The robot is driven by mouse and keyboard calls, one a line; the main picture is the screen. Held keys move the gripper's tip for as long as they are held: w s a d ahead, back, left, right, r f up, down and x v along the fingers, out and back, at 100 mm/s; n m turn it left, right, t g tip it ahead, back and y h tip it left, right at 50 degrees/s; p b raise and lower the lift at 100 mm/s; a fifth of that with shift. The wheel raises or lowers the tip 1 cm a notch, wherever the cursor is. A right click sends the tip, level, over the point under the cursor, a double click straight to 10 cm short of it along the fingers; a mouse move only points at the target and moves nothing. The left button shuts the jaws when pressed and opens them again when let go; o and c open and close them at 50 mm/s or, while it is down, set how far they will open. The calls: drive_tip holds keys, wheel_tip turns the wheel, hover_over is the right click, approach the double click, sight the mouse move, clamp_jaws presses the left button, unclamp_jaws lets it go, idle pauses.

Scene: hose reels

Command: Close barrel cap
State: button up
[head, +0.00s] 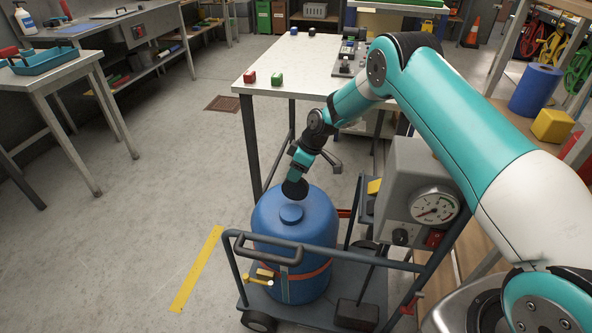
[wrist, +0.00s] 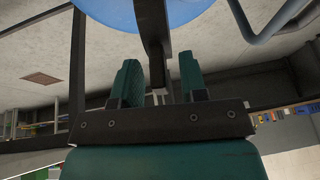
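A blue barrel (head: 296,240) stands upright on a cart, with a short blue neck (head: 291,213) on its top. A dark round piece (head: 295,188), which looks like the cap, stands up at the back of the neck. My gripper (head: 300,166) reaches down to it from behind and above. In the wrist view my gripper (wrist: 159,72) has two green fingers spread apart. The dark piece (wrist: 153,32) runs edge-on into the space between them, with a gap on the right side. The blue barrel (wrist: 112,10) shows at the top edge. Contact cannot be told.
The cart's grey handle rail (head: 268,247) passes in front of the barrel. A grey box with a gauge (head: 434,206) stands right of the barrel. A white-topped table (head: 298,68) is behind. The floor at left is open, with a yellow strip (head: 197,269).

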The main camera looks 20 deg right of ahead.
clamp_jaws()
drive_tip(key=shift+s+a, duration=0.1)
drive_tip(key=shift+a, duration=0.05)
idle(0.4)
